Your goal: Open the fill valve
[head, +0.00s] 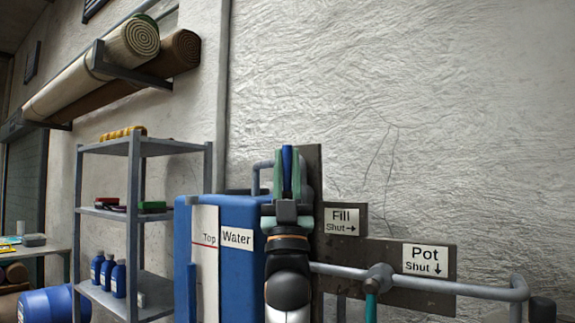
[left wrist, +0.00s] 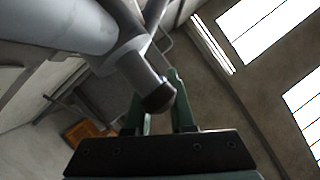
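The fill valve's blue lever (head: 287,160) points straight up in the head view, just left of the sign reading "Fill Shut" with a right arrow (head: 342,219). My left gripper (head: 287,178) points up at the lever, its green fingers one on each side of it in the picture. Contact cannot be made out. In the left wrist view the fingers (left wrist: 157,112) stand apart, with a grey pipe fitting with a dark brown end (left wrist: 157,95) in front of the gap. No blue lever shows there. The valve body is hidden behind my arm. My right gripper is out of view.
A blue tank marked "Water" (head: 240,266) stands left of my arm. A grey pipe (head: 340,271) runs right to the pot valve, whose teal handle (head: 371,303) points down. A shelf (head: 135,217) with bottles is at left. Bare wall fills the upper right.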

